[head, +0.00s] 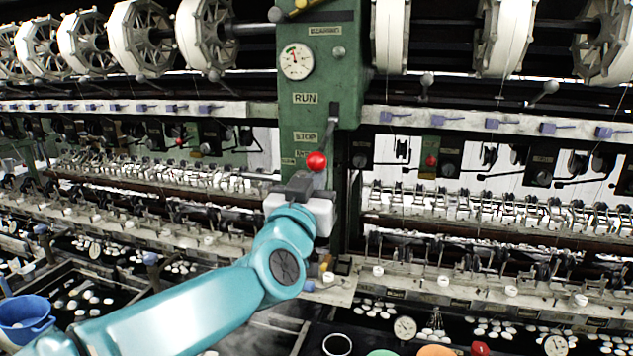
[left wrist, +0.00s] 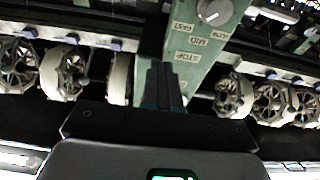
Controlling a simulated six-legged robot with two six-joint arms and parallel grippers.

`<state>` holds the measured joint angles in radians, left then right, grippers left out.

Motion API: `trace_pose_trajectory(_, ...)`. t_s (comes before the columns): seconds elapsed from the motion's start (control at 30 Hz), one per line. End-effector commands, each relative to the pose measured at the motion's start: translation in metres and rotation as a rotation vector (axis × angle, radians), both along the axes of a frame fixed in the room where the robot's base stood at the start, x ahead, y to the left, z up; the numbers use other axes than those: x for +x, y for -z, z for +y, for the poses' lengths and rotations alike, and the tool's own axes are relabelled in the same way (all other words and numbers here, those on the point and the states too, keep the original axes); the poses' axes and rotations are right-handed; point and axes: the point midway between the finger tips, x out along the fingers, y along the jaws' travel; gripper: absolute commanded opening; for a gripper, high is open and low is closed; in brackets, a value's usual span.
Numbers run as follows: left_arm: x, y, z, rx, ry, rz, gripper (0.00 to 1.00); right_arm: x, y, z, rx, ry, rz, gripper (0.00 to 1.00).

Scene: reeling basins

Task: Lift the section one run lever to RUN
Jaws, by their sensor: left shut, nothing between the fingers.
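The run lever (head: 317,161) has a red ball knob and a dark arm on the green column (head: 345,60). Its knob hangs below the STOP label (head: 305,137), well under the RUN label (head: 305,98), with the lever tilted down. My left gripper (head: 305,182) is shut and empty, with its fingers just below the red knob. I cannot tell whether they touch it. In the left wrist view the shut fingers (left wrist: 163,88) point toward a green panel (left wrist: 190,55) with STOP and FAST labels; the red knob is not visible there. My right gripper is not in view.
A round gauge (head: 296,61) sits above the RUN label. White reels (head: 205,38) line the top. Rows of reeling fittings (head: 480,210) run on both sides of the column. A blue bucket (head: 25,315) stands at lower left. Several round containers show along the bottom edge.

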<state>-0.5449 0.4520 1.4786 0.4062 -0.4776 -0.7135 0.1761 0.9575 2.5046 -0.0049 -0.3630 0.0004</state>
Motion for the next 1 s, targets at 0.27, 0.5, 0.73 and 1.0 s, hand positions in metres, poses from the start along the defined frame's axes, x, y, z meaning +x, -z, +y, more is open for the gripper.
trace_pose_trajectory(0.27, 0.000, -0.003, 0.000, 0.000, 0.000, -0.001, 0.00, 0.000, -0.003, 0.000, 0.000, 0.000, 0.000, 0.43)
trace_pose_trajectory(0.5, -0.001, -0.011, 0.001, -0.001, 0.000, -0.002, 0.00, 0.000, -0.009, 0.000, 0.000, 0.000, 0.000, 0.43)
trace_pose_trajectory(0.73, -0.005, -0.027, 0.002, -0.001, 0.000, -0.002, 0.00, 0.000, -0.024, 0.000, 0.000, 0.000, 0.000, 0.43)
trace_pose_trajectory(1.0, -0.009, -0.041, 0.003, -0.001, -0.001, -0.002, 0.00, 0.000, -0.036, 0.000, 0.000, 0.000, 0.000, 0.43)
